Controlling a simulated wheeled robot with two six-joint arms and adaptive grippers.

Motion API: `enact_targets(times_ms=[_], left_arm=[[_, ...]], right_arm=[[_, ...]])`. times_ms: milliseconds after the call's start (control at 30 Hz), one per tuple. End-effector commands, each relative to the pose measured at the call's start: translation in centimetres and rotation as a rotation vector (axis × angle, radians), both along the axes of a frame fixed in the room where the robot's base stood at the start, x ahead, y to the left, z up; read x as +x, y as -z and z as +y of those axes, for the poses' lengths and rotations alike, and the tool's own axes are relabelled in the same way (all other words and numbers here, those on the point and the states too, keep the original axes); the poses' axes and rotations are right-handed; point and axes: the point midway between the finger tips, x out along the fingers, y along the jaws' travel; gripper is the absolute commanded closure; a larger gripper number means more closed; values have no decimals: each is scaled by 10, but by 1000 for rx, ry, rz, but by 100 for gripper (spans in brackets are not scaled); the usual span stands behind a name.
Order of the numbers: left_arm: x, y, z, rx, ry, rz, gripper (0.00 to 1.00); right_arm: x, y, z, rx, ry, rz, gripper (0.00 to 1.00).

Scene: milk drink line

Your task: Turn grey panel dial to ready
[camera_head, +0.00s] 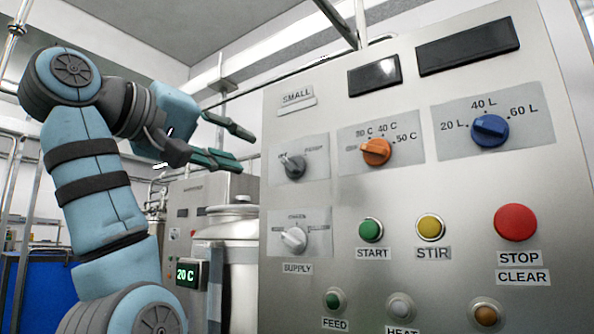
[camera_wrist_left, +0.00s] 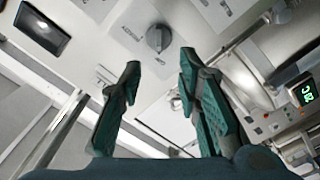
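The grey dial (camera_head: 293,167) is on a pale label plate at the upper left of the steel control panel, under the word SMALL. Its small lettering is too blurred to read surely, and its pointer seems to lean to the upper left. It also shows in the left wrist view (camera_wrist_left: 158,38), just beyond the fingertips. My left gripper (camera_head: 246,151) is open and empty, to the left of the dial and apart from it. In the left wrist view the two green fingers (camera_wrist_left: 160,62) stand wide apart with the dial between their lines. My right gripper is not in view.
An orange dial (camera_head: 376,151) and a blue dial (camera_head: 490,130) are to the right, and a white dial (camera_head: 294,240) is below. Green START (camera_head: 370,229), yellow STIR and red STOP (camera_head: 515,222) buttons are lower. A white-lidded vessel (camera_head: 228,222) stands left of the panel.

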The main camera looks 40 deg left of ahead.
Motion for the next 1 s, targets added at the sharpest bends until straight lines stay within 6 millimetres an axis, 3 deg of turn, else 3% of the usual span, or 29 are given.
enact_targets(times_ms=[167,367,467,700,1000], left_arm=[[25,-6,6,0,-14,1,69],[50,-13,9,3,-23,3,69],[82,-10,8,3,-19,8,69],[128,0,8,0,-13,2,69],[137,1,8,1,-14,0,69]], right_arm=[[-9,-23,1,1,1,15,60],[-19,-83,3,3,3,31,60],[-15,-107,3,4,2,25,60],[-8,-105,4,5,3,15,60],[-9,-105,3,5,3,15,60]])
